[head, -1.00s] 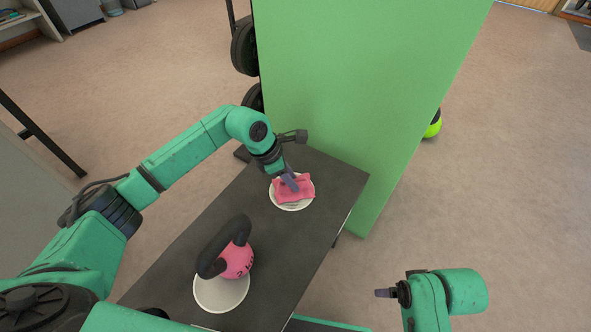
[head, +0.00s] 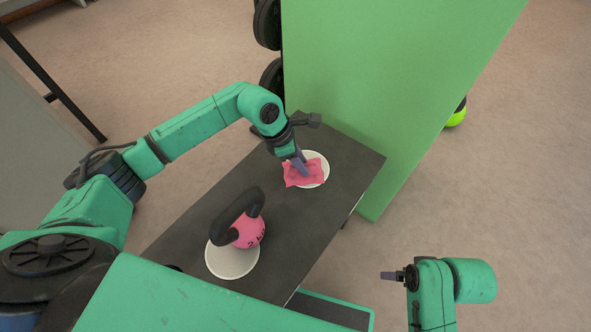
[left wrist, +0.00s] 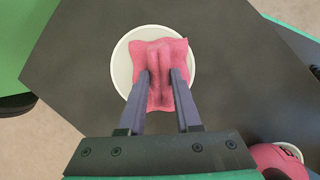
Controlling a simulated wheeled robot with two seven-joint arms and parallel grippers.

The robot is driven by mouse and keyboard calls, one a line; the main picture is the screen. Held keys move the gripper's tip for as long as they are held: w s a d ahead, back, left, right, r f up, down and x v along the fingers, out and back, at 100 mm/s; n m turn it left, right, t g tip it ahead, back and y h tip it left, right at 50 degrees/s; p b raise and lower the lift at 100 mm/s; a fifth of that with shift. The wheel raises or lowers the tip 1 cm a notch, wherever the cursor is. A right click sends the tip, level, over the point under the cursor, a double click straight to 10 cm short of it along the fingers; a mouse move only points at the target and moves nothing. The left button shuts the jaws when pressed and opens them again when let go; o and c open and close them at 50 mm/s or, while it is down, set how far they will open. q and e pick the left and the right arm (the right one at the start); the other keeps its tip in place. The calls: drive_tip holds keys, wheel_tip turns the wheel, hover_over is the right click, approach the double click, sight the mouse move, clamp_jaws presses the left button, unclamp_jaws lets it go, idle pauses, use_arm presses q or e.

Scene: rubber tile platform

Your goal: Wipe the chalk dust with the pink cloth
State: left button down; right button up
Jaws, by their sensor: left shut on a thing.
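The pink cloth (head: 303,174) is crumpled in the jaws of my left gripper (head: 303,166). In the left wrist view the fingers (left wrist: 161,78) pinch the cloth (left wrist: 160,50) from both sides. The cloth hangs over a round white dish (left wrist: 122,68) and past its near edge; whether it touches the dish is unclear. The dish also shows in the head view (head: 322,166), on the dark tabletop. I cannot make out chalk dust clearly. My right gripper (head: 388,276) is off the table at the lower right, seen edge-on, with nothing visible in it.
A pink kettlebell with a black handle (head: 249,232) stands at a second white dish (head: 231,268) on the nearer part of the dark table (head: 290,225). A tall green panel (head: 390,80) rises behind the table.

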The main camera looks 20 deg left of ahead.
use_arm(q)
drive_tip(key=shift+w+d+b, duration=0.25)
drive_tip(key=shift+w+b, duration=0.05)
drive_tip(key=shift+w, duration=0.45)
drive_tip(key=shift+w+d+b, duration=0.25)
drive_tip(key=shift+w+d, duration=0.05)
drive_tip(key=shift+w, duration=0.4)
drive_tip(key=shift+w+d+b, duration=0.25)
drive_tip(key=shift+w+b, duration=0.05)
drive_tip(key=shift+w, duration=0.45)
drive_tip(key=shift+w+d+f+b, duration=0.1)
drive_tip(key=shift+w+d+b, duration=0.1)
drive_tip(key=shift+w+b, duration=0.2)
drive_tip(key=shift+w+d+b, duration=0.2)
drive_tip(key=shift+w+b, duration=0.05)
drive_tip(key=shift+w, duration=0.25)
wheel_tip(320, 180, up, 7)
drive_tip(key=p, duration=0.5)
